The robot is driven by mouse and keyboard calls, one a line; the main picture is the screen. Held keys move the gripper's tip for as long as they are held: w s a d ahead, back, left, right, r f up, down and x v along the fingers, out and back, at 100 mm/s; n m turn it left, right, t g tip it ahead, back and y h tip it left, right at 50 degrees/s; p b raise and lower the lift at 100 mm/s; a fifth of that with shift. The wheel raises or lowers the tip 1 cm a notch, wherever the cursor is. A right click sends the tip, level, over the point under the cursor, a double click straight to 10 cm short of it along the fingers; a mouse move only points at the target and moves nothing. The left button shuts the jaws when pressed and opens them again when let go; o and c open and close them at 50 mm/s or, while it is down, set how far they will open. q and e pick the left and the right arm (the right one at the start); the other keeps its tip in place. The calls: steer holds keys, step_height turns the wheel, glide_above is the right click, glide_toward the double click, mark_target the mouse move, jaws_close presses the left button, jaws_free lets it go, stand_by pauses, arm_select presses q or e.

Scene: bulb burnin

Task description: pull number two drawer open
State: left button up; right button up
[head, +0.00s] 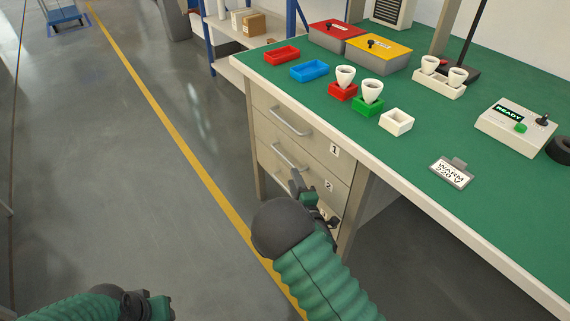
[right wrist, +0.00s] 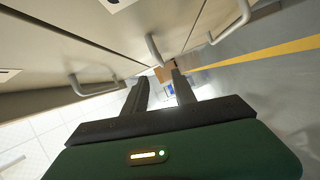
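The number two drawer (head: 305,168) is in the bench's drawer stack, under drawer 1, and looks shut. Its bar handle (head: 289,159) shows just above my right gripper (head: 297,181), which is at the drawer fronts. In the right wrist view the right gripper's two fingers (right wrist: 160,88) are apart with nothing between them. A bar handle (right wrist: 153,49) lies just beyond the fingertips, roughly in line with the gap. I cannot tell whether they touch. My left gripper (head: 148,306) is at the bottom left, far from the drawers; its fingers are unclear.
Drawer 1 (head: 300,132) is shut above. The green bench top (head: 440,130) overhangs the drawers and holds trays, bulb-like white cups and a READY box (head: 516,124). Grey floor (head: 130,170) with a yellow line is clear left of the bench.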

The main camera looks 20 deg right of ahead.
mark_target(285, 158)
steer(key=w+b, duration=0.1)
steer(key=w, duration=0.2)
steer(key=w+f+b, duration=0.1)
steer(key=w, duration=0.3)
steer(key=w+b, duration=0.2)
steer(key=w, duration=0.2)
steer(key=shift+w+d+f, duration=0.15)
steer(key=shift+f, duration=0.05)
steer(key=shift+w+r, duration=0.1)
steer(key=shift+w, duration=0.15)
steer(key=shift+c, duration=0.2)
jaws_close()
steer(key=shift+s, duration=0.1)
